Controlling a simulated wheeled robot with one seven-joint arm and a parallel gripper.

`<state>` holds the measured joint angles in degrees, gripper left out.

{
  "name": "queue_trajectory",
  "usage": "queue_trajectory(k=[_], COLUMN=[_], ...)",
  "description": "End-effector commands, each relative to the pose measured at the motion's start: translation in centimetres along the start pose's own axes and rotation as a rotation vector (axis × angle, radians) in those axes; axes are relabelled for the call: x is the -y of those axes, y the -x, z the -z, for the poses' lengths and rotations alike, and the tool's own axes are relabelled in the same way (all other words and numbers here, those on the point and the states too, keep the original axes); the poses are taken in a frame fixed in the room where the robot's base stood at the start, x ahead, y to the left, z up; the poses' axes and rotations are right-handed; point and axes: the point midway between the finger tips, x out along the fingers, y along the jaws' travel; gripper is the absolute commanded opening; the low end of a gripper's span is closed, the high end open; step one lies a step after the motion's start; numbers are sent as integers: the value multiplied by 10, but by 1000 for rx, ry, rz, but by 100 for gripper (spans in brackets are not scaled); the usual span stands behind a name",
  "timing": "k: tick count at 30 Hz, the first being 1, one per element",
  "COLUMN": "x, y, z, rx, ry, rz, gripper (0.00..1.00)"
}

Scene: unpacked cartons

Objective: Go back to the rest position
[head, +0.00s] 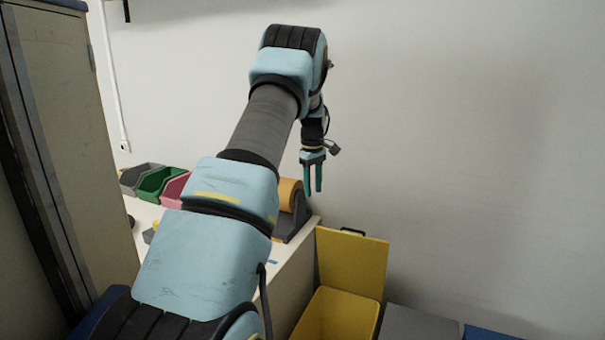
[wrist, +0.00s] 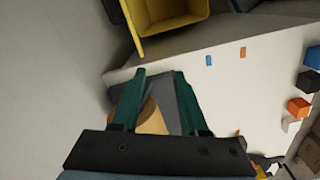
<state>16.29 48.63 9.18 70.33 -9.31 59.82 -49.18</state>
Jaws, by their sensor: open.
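My gripper (head: 312,178) hangs from my raised arm in the head view, pointing down in front of the pale wall. Its two teal fingers are apart, with nothing held between them. In the wrist view my gripper (wrist: 158,95) also shows open. Below it is a tape dispenser with a tan roll (wrist: 151,119) and grey body, at the table's edge; the fingers appear clear of it. The dispenser's roll (head: 288,194) shows in the head view, partly hidden behind my arm.
A white table (head: 296,262) carries grey, green (head: 156,182) and pink bins at its far left. A yellow bin with raised lid (head: 350,262) stands right of the table. Several small coloured blocks, one orange (wrist: 299,107), lie on the table. A cabinet (head: 75,130) stands left.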

Motion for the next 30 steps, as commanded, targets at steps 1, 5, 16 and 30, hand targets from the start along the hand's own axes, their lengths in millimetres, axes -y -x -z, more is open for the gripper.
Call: queue_trajectory(k=[1, 5, 16, 30], x=[16, 54, 174, 306], y=[8, 21, 42, 36], z=[-3, -16, -83, -179], rx=[-1, -10, -49, -107], ry=[-30, -133, -459, -830], rz=[-6, -18, -38, -31], gripper=[44, 44, 44, 44])
